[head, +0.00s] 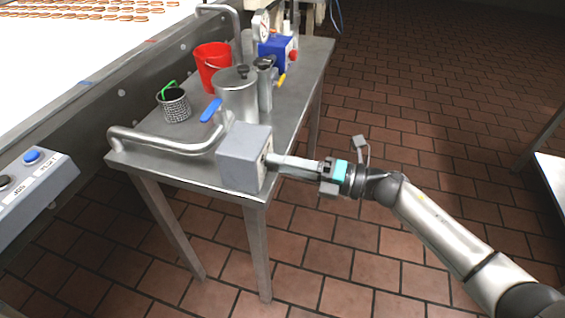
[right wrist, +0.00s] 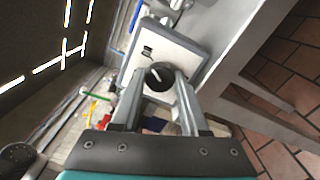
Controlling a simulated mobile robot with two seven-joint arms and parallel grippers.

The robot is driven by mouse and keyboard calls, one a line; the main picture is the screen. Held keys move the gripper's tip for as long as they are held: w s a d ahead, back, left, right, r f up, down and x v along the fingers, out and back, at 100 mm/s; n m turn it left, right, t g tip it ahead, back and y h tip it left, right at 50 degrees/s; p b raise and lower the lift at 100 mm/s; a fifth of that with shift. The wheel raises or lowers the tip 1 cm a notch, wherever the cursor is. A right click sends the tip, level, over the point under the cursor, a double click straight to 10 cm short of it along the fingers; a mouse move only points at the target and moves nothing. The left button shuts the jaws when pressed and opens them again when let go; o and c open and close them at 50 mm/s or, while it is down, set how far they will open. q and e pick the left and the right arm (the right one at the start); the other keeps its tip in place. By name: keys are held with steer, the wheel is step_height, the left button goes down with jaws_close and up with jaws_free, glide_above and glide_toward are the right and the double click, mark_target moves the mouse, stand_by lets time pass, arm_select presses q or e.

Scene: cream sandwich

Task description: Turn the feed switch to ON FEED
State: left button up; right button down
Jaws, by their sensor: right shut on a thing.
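The feed switch is a grey box (head: 240,158) at the near corner of the steel table, with a pale face plate (right wrist: 180,58) in the right wrist view. Its round black knob (right wrist: 159,75) has a white pointer line, tilted to the upper left in that view. Small dark marks sit on the plate above the knob, too small to read. My right gripper (head: 270,161) reaches the box face from the right, and its two fingers are shut on either side of the knob. The knob is mostly hidden in the head view. My left gripper is not in view.
On the steel table (head: 295,110) stand a lidded steel pot (head: 237,98), a red bucket (head: 211,62), a mesh basket (head: 174,106) and a blue pump (head: 275,48). A bent rail (head: 150,144) runs along the table's near side. A button panel (head: 40,190) is at left.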

steer(key=shift+c, duration=2.1)
jaws_free()
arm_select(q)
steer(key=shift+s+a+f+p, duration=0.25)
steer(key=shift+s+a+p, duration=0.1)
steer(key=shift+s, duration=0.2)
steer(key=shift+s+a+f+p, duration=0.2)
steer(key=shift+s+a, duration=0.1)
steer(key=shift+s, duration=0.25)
arm_select(e)
steer(key=v, duration=1.5)
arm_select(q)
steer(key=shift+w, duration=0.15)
arm_select(e)
steer(key=shift+s+d, duration=0.1)
